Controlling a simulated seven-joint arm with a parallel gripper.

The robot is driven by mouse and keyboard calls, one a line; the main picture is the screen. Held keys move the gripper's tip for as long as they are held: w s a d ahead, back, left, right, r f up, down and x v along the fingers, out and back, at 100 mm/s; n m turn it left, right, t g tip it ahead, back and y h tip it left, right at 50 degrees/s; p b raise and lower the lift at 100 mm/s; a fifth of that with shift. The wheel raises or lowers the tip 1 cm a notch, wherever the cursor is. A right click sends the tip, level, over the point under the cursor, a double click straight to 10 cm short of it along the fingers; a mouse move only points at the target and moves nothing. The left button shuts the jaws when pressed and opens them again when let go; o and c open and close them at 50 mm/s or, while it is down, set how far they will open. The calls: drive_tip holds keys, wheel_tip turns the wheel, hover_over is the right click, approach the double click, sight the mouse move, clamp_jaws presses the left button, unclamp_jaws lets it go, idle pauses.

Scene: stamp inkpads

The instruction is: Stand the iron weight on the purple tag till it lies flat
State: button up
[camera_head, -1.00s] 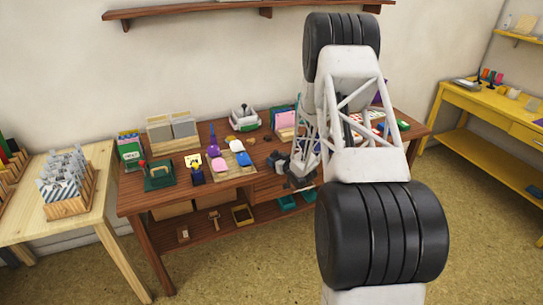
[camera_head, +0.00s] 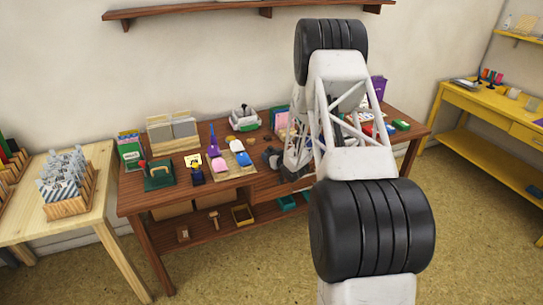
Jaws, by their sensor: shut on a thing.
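My gripper (camera_head: 272,157) is at the far end of my arm, low over the middle of the brown table, right of the ink pads. It is small and dark in this view. It appears shut on a dark thing, likely the iron weight, whose outline I cannot separate from the fingers. I cannot make out a flat purple tag for sure; my arm hides part of the table's right half.
Pink and blue ink pads (camera_head: 243,158) lie on a board left of my gripper. Card holders (camera_head: 172,132) and a white device (camera_head: 243,120) stand at the back. The brown table (camera_head: 140,200) has bare wood at its front left.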

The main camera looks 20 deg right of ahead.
drive_tip(key=shift+f, duration=0.1)
drive_tip(key=o, duration=1.5)
drive_tip(key=shift+o, duration=0.2)
drive_tip(key=shift+f, duration=0.1)
drive_tip(key=shift+v, duration=3.9)
drive_tip(key=shift+d, duration=0.1)
